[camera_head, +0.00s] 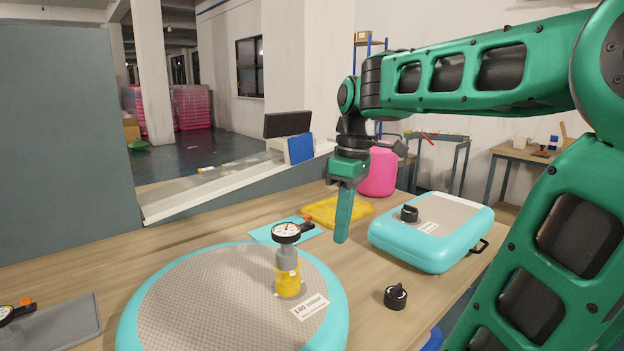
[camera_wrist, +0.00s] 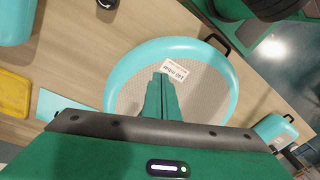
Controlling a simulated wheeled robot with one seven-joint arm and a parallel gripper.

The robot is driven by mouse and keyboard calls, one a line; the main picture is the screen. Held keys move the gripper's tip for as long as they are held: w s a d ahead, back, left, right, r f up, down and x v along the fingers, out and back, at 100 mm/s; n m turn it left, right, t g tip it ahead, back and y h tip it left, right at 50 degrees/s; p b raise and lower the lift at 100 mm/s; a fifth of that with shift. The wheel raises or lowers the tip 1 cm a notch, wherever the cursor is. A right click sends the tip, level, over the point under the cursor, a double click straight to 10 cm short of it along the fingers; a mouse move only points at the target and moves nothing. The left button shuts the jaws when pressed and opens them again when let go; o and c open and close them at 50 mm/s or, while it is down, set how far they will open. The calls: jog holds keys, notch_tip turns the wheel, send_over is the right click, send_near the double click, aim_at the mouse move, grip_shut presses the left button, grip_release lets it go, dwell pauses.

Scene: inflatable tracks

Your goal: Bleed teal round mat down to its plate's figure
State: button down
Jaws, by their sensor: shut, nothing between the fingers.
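The teal round mat (camera_head: 334,318) lies on the table with a grey textured top; it also shows in the wrist view (camera_wrist: 227,75). A yellow valve fitting (camera_head: 288,280) with a grey neck stands on it, topped by a round dial gauge (camera_head: 287,231). The gauge's reading is too small to tell. A white plate (camera_head: 310,306) on the mat reads about 140 mbar; it also shows in the wrist view (camera_wrist: 174,70). My gripper (camera_head: 343,236) is shut and empty, pointing down above the table, behind and right of the gauge. In the wrist view its fingers hide the fitting.
A teal rectangular mat (camera_head: 447,246) with a black cap (camera_head: 409,213) lies at the right. A loose black cap (camera_head: 395,296) sits on the table.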

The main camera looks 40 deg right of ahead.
jog(key=s+a+f+m+h, duration=0.1)
jog(key=s+f+m, duration=1.1)
jog(key=s+f, duration=0.1)
jog(key=shift+f, duration=0.7)
